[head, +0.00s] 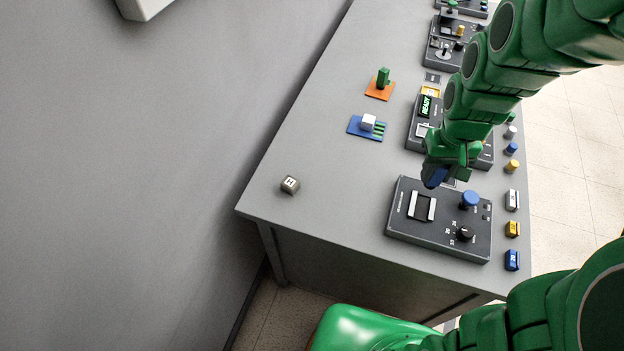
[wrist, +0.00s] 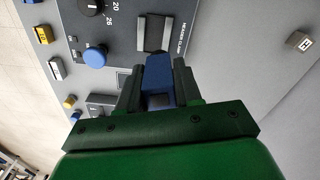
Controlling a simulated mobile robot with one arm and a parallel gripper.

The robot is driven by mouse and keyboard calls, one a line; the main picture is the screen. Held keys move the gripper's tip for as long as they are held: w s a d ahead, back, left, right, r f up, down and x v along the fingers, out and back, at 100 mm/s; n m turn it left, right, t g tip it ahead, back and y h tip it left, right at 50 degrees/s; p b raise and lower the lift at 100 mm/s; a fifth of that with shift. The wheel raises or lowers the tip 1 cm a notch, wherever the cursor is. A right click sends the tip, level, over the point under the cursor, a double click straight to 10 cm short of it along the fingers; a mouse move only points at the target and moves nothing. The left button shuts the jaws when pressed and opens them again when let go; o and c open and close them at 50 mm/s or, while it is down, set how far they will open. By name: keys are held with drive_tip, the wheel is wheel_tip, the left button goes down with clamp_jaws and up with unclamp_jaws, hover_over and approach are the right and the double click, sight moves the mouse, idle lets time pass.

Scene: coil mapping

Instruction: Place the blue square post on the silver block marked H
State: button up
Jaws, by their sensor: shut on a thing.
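The silver block marked H (head: 289,185) sits alone near the table's left front corner in the head view. It also shows at the right of the wrist view (wrist: 299,41). My gripper (head: 437,172) is above the dark device near the right side of the table. It is shut on the blue square post (wrist: 159,76), which shows between the two dark fingers in the wrist view. In the head view the post (head: 433,178) is partly hidden by the gripper. The post is well to the right of the silver block, apart from it.
A dark device (head: 405,222) with a blue knob (head: 470,198) and a black dial lies below and beside my gripper. A blue plate (head: 355,128) with a white block and an orange plate (head: 374,92) with a green post stand farther back. Small coloured blocks line the right edge. Bare table surrounds the silver block.

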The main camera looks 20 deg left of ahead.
drive_tip(key=s+a+r+n, duration=0.1)
drive_tip(key=s+a+n, duration=0.5)
drive_tip(key=a, duration=0.6)
drive_tip(key=s+a+r+n, duration=0.1)
drive_tip(key=s+a+n, duration=0.3)
drive_tip(key=s+a, duration=0.55)
hover_over(290, 182)
drive_tip(key=shift+s+d+f, duration=0.1)
drive_tip(key=shift+f, duration=2.15)
drive_tip(key=shift+s+d+f, duration=0.1)
drive_tip(key=shift+f, duration=2.1)
drive_tip(key=shift+w+a+f, duration=0.15)
drive_tip(key=shift+w+f, duration=0.05)
drive_tip(key=shift+f, duration=1.6)
drive_tip(key=shift+f, duration=0.2)
drive_tip(key=o, duration=1.1)
